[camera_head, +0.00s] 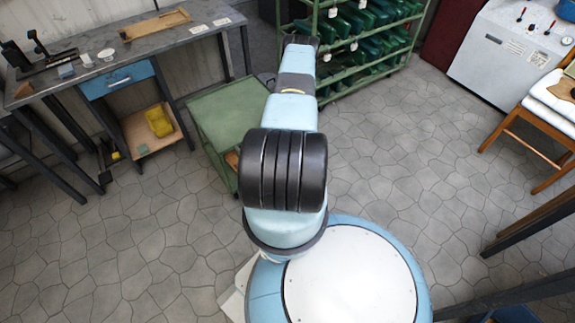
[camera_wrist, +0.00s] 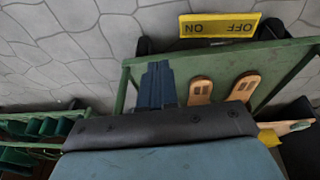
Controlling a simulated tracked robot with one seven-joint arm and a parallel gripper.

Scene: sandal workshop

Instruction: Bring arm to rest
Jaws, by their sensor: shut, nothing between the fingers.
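My arm reaches away from my base in the head view, and its far end is over the floor between the green cart (camera_head: 222,112) and the green rack (camera_head: 375,55). The fingertips cannot be made out there. The fingers appear apart from these pieces.
A workbench (camera_head: 120,72) with a blue drawer stands at left, with a wooden board (camera_head: 155,24) on top. The rack holds several dark green items. A grey machine (camera_head: 505,55) and a wooden chair (camera_head: 545,118) stand at right. A yellow ON/OFF sign (camera_wrist: 219,25) shows. Floor in front is clear.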

